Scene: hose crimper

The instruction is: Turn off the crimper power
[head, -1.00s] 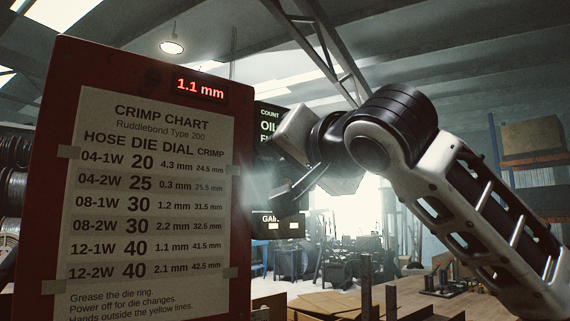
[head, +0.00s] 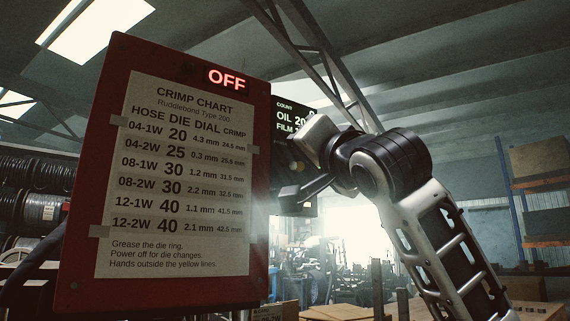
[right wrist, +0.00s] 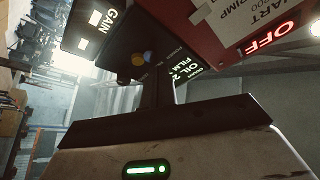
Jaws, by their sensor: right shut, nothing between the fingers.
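The crimper's red panel (head: 85,240) stands at left in the head view, carrying a taped crimp chart (head: 175,180). Its red display (head: 227,79) reads OFF; this display also shows in the right wrist view (right wrist: 268,38). A dark panel with white lettering (head: 290,114) stands just behind the red panel's right edge. My right gripper (head: 285,194) is shut and empty, in front of that dark panel. In the right wrist view its closed fingers (right wrist: 155,88) are beside a small orange-yellow round part (right wrist: 138,59) on a dark face. Contact cannot be told. My left gripper is not in view.
Black hose coils (head: 40,208) sit on a rack at far left. Shelving with boxes (head: 540,160) stands at right. Cardboard and posts are low in the middle. The space behind my right arm looks open.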

